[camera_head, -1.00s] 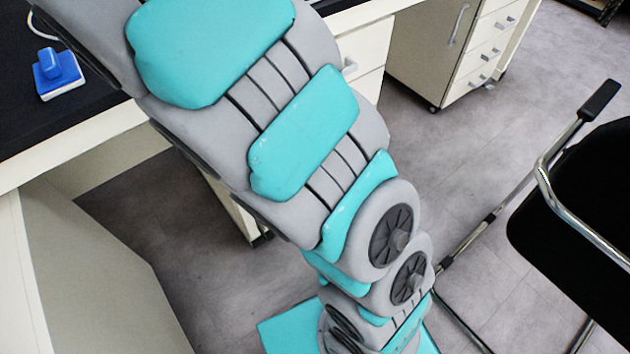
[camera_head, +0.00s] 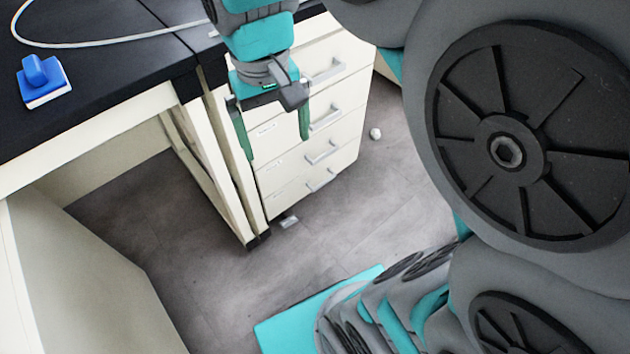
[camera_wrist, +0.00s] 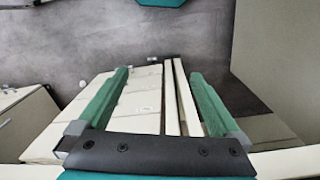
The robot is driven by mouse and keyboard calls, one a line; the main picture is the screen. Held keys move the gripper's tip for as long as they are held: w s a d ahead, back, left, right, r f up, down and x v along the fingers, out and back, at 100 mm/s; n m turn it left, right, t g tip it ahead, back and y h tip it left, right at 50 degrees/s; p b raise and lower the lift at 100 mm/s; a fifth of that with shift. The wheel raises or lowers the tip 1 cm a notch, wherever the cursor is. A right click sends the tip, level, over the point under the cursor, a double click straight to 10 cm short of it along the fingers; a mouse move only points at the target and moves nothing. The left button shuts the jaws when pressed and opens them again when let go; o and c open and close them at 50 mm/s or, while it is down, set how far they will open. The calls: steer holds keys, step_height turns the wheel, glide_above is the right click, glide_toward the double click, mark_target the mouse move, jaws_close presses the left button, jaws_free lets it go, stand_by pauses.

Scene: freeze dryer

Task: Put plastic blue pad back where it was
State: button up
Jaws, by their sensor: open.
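The blue pad (camera_head: 43,80), with a raised blue grip on top and a pale base, sits on the black bench top (camera_head: 90,55) at the left in the head view. My gripper (camera_head: 275,146) hangs in front of the drawer cabinet, to the right of the pad and well apart from it. Its two green fingers are spread open with nothing between them. In the wrist view my gripper (camera_wrist: 160,95) is also open and empty, and the pad does not show there.
A white drawer cabinet (camera_head: 318,125) stands behind my gripper, under the bench. A white cable (camera_head: 110,44) runs across the bench top. A small white object (camera_head: 375,133) lies on the grey floor (camera_head: 345,215). Open floor lies in front of the cabinet.

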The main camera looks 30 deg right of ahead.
steer(key=s+d+f+g, duration=0.1)
steer(key=s+d+f, duration=0.1)
steer(key=s+f, duration=0.8)
steer(key=s, duration=0.3)
steer(key=shift+d+g, duration=0.3)
steer(key=shift+d, duration=0.05)
steer(key=shift+s, duration=0.1)
steer(key=shift+c, duration=0.3)
